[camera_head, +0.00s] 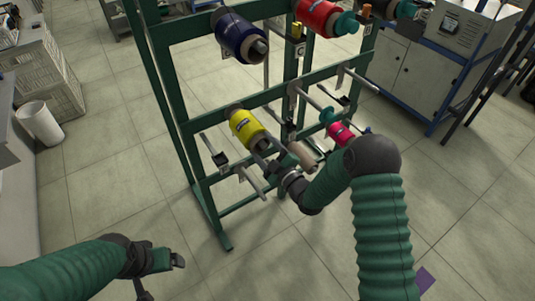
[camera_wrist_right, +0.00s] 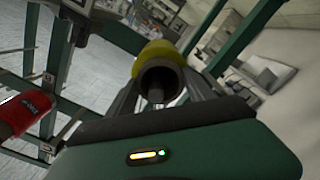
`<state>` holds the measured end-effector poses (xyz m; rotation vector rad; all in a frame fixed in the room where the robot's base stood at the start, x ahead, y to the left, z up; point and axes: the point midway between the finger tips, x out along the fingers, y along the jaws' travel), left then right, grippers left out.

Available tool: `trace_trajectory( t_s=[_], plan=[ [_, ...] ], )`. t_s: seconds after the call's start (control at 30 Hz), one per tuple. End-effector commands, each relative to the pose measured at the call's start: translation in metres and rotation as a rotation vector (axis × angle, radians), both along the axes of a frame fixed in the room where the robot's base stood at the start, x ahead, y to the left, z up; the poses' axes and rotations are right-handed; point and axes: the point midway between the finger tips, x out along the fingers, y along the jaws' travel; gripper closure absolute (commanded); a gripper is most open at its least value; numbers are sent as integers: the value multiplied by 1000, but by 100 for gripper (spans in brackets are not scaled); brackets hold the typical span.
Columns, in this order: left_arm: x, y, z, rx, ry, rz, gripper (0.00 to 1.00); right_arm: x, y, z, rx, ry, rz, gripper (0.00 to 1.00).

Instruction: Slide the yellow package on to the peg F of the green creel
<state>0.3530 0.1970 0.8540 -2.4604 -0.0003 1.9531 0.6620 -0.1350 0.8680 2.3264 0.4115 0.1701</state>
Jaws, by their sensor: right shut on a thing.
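The yellow package (camera_head: 245,126) is a cone of yarn at the lower row of the green creel (camera_head: 190,128). My right gripper (camera_head: 263,148) is shut on its near end. In the right wrist view the yellow package (camera_wrist_right: 160,52) sits between the fingers, its hollow core facing the camera. A grey rod-like part shows inside the core; I cannot tell whether it is a peg.
Dark blue (camera_head: 236,38) and red (camera_head: 316,16) packages sit on the upper row. A pink package (camera_head: 340,132) and a beige one (camera_head: 303,154) are right of my right gripper. Bare pegs (camera_head: 213,148) stick out nearby. A white bin (camera_head: 40,122) stands left; floor between is clear.

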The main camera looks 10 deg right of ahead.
Motion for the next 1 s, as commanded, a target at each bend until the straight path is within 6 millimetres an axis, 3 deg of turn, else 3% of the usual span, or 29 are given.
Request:
trace_trajectory(
  t_s=[1.0],
  plan=[
    [0, 0, -9, 0, 0, 0, 14, 4, 1, -5, 0, -1, 0, 88]
  ],
)
